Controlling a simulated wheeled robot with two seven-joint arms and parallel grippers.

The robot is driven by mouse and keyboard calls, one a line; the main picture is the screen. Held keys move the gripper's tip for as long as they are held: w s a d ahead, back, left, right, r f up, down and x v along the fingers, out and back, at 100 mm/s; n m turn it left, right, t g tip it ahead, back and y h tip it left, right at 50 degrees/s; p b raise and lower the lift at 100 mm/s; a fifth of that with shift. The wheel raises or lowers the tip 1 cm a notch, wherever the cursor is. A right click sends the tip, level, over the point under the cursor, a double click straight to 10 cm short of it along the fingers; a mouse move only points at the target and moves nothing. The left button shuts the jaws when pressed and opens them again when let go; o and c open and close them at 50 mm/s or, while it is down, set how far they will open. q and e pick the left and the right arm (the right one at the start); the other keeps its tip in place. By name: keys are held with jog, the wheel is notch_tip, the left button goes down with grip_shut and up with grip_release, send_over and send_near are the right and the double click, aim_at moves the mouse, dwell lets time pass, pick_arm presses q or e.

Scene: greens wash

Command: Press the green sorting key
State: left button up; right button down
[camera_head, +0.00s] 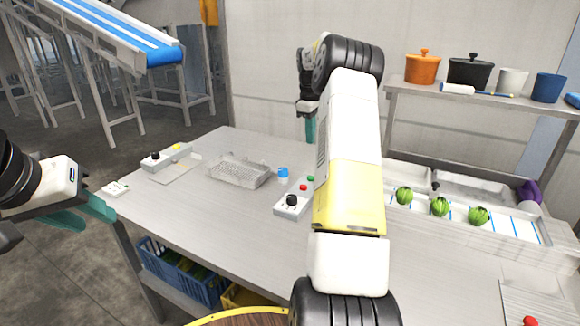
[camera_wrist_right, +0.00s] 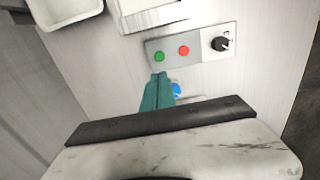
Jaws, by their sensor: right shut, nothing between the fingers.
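The green sorting key (camera_head: 311,178) is a small round green button at the far end of a grey control box (camera_head: 284,209). A red button (camera_head: 303,187) and a black knob (camera_head: 292,200) share that box. In the right wrist view the green key (camera_wrist_right: 159,57) is in plain sight. My right gripper (camera_head: 310,130) is shut and empty, its teal fingers pointing down above the table. In the wrist view its fingertips (camera_wrist_right: 158,76) appear just short of the green key; contact is not visible. My left gripper (camera_head: 98,222) is open and empty at the table's left edge.
A blue-capped item (camera_head: 283,173) stands beside the box. A white tray (camera_head: 520,228) with green heads is at right. My right arm hides the table's middle.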

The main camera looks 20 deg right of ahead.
aim_at(310, 177)
jog(key=f, duration=1.4)
jog(key=shift+d, duration=0.3)
